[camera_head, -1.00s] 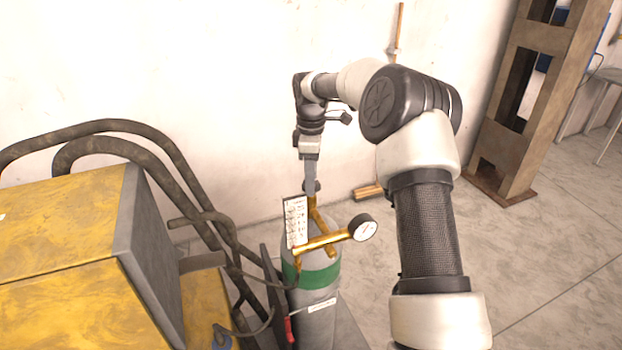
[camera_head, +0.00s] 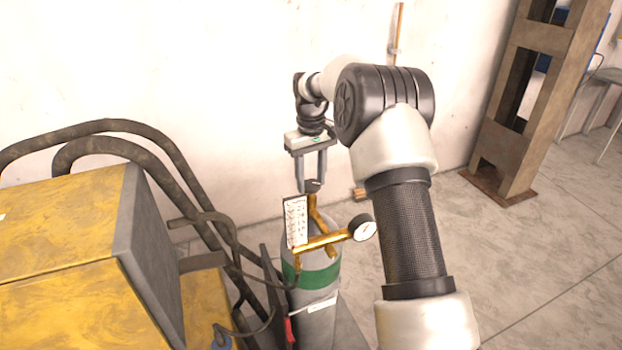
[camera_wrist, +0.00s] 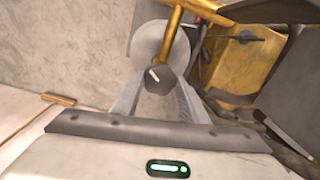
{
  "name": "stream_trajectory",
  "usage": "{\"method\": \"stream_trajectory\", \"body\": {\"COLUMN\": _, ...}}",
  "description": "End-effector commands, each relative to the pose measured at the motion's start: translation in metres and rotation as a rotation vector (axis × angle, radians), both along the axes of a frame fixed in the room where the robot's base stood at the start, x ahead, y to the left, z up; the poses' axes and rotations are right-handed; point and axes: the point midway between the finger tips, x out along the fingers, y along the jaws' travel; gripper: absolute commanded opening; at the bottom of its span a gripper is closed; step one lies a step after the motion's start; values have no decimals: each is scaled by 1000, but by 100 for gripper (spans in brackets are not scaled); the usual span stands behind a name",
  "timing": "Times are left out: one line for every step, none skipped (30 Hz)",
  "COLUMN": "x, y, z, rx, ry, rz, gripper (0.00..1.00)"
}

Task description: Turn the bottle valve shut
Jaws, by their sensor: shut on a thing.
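The gas bottle (camera_head: 318,302) is grey with a green band and stands upright between the yellow machine and my arm. Brass fittings (camera_head: 320,243) with a round gauge (camera_head: 362,228) and a white tag (camera_head: 295,222) sit on its top. The dark valve knob (camera_head: 313,186) tops the brass stem; it also shows in the wrist view (camera_wrist: 159,80). My gripper (camera_head: 312,185) points down from above, with its two fingers on either side of the knob, shut on it. In the wrist view the bottle's round top (camera_wrist: 150,42) lies beyond the knob.
A yellow machine (camera_head: 70,250) with thick dark hoses (camera_head: 150,150) stands close on the left. The wall (camera_head: 180,60) is right behind the bottle. A rusty steel post (camera_head: 535,100) stands at the right. The floor between post and bottle is mostly clear.

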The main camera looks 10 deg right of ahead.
Motion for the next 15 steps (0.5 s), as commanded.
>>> {"method": "stream_trajectory", "body": {"x": 0, "y": 0, "z": 1, "rx": -1, "ry": -3, "rz": -42, "gripper": 18}}
{"method": "stream_trajectory", "body": {"x": 1, "y": 0, "z": 1, "rx": -1, "ry": -3, "rz": -71, "gripper": 18}}
{"method": "stream_trajectory", "body": {"x": 0, "y": 0, "z": 1, "rx": -1, "ry": -3, "rz": -109, "gripper": 18}}
{"method": "stream_trajectory", "body": {"x": 1, "y": 0, "z": 1, "rx": -1, "ry": -3, "rz": -137, "gripper": 18}}
{"method": "stream_trajectory", "body": {"x": 1, "y": 0, "z": 1, "rx": -1, "ry": -3, "rz": -166, "gripper": 18}}
{"method": "stream_trajectory", "body": {"x": 1, "y": 0, "z": 1, "rx": 0, "ry": -2, "rz": -204, "gripper": 18}}
{"method": "stream_trajectory", "body": {"x": 1, "y": 1, "z": 1, "rx": 0, "ry": -2, "rz": -233, "gripper": 18}}
{"method": "stream_trajectory", "body": {"x": 1, "y": 0, "z": 1, "rx": -1, "ry": -3, "rz": -261, "gripper": 18}}
{"method": "stream_trajectory", "body": {"x": 1, "y": 0, "z": 1, "rx": -1, "ry": -3, "rz": -299, "gripper": 18}}
{"method": "stream_trajectory", "body": {"x": 1, "y": 0, "z": 1, "rx": -1, "ry": -3, "rz": -328, "gripper": 18}}
{"method": "stream_trajectory", "body": {"x": 1, "y": 0, "z": 1, "rx": 0, "ry": -2, "rz": -356, "gripper": 18}}
{"method": "stream_trajectory", "body": {"x": 1, "y": 0, "z": 1, "rx": 0, "ry": -2, "rz": -393, "gripper": 18}}
{"method": "stream_trajectory", "body": {"x": 1, "y": 0, "z": 1, "rx": -1, "ry": -3, "rz": -422, "gripper": 18}}
{"method": "stream_trajectory", "body": {"x": 1, "y": 0, "z": 1, "rx": -1, "ry": -3, "rz": -450, "gripper": 18}}
{"method": "stream_trajectory", "body": {"x": 1, "y": 0, "z": 1, "rx": 0, "ry": -2, "rz": -488, "gripper": 18}}
